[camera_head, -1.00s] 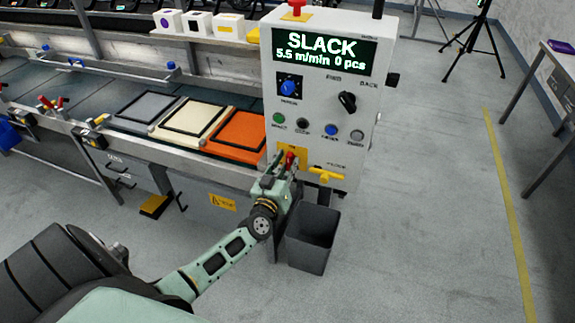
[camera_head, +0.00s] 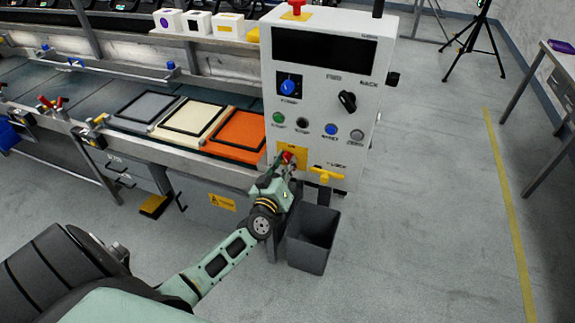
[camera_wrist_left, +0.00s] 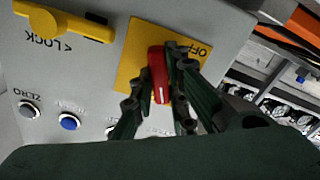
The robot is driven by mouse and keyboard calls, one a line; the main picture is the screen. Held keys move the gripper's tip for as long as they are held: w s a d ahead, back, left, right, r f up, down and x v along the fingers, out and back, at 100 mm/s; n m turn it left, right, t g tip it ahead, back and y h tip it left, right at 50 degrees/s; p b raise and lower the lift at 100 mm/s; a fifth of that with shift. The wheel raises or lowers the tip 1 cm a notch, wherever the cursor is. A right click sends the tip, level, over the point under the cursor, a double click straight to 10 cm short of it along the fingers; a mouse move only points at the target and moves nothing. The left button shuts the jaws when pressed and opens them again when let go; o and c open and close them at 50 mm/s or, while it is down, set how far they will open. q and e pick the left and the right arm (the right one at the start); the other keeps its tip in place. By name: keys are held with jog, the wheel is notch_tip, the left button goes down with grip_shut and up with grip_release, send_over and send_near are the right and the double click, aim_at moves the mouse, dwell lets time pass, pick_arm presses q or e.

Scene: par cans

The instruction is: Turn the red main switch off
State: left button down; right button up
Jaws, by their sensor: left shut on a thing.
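The red main switch (camera_wrist_left: 158,75) sits on a yellow plate (camera_wrist_left: 133,62) low on the white control box. In the left wrist view it lies between the fingers of my left gripper (camera_wrist_left: 160,88), which is shut on it. In the head view the red switch (camera_head: 286,157) shows just beyond the left gripper (camera_head: 283,172). The word OFF is printed on the plate beside the switch. The display (camera_head: 324,48) on the control box (camera_head: 317,100) is dark. My right gripper is not in view.
A yellow lock handle (camera_head: 326,175) is right of the switch. Coloured buttons (camera_head: 330,129) and a black knob (camera_head: 347,101) are above. A grey bin (camera_head: 313,240) stands below the box. A conveyor (camera_head: 75,107) with framed panels runs left.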

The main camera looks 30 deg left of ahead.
pick_arm(q)
jog(key=shift+f+n+b, duration=0.15)
jog(key=shift+n+b, duration=0.6)
jog(key=shift+n, duration=2.4)
jog(key=shift+f+n+b, duration=0.1)
jog(key=shift+n+b, duration=0.65)
jog(key=shift+n, duration=2.4)
jog(key=c, duration=1.7)
grip_release()
jog(key=shift+s+a, duration=0.1)
jog(key=shift+c, duration=0.2)
jog(key=shift+r, duration=0.1)
